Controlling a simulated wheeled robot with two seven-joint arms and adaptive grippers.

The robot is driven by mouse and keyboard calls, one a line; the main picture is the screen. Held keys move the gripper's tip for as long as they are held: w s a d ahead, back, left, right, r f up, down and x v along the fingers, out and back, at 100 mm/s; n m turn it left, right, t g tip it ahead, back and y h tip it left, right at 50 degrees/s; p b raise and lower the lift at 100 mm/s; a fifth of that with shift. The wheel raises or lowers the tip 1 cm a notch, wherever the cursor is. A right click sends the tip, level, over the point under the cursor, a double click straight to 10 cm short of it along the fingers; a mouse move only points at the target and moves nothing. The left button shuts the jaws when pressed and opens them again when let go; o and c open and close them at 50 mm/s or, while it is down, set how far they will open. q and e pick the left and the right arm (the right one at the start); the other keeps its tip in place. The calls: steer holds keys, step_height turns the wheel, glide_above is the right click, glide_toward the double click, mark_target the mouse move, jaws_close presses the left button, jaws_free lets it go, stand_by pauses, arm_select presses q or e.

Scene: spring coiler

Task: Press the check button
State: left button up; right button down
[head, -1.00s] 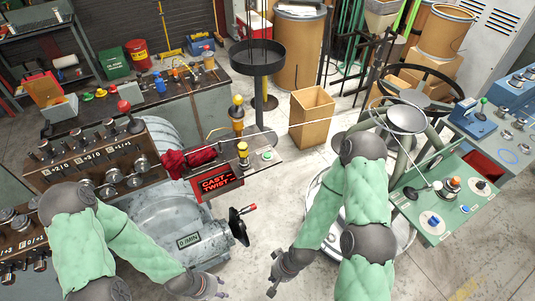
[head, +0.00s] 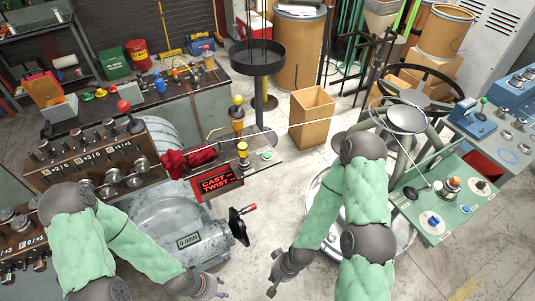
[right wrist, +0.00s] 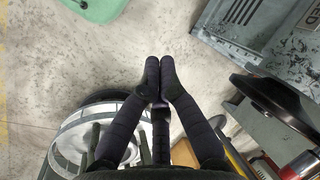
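No button carries a label I can read as "check". A small green button (head: 266,155) sits on the plate beside the red CAST/TWIST display (head: 216,183). A green panel (head: 432,228) at the right holds a blue knob (head: 433,221), an orange-topped button (head: 454,183) and a black knob (head: 480,185). My left gripper (head: 221,293) is low in the head view, below the grey machine; its fingers are too small to judge. My right gripper (head: 271,290) hangs low near the middle, apart from all buttons. In the right wrist view its fingertips (right wrist: 160,72) are together, with nothing seen between them.
The grey machine (head: 165,215) with a black crank handle (head: 240,226) stands between my left arm and the display. A lever panel (head: 95,160) is at the left. A cardboard box (head: 311,117) stands behind. Bare floor (head: 262,215) lies between machine and right arm.

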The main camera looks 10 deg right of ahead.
steer(key=shift+r, duration=0.1)
step_height(320, 180, up, 44)
steer(key=n+t+y+p, duration=0.1)
steer(key=n+t+p, duration=0.5)
steer(key=p, duration=2.4)
glide_above(269, 156)
steer(key=m+t, duration=0.1)
steer(key=shift+r, duration=0.1)
step_height(269, 156, down, 8)
steer(key=b, duration=0.7)
steer(key=shift+r+b, duration=0.15)
steer(key=shift+b, duration=0.2)
steer(key=shift+f+b, duration=0.35)
steer(key=shift+f, duration=0.2)
steer(key=shift+f, duration=0.1)
steer(key=shift+f, duration=0.3)
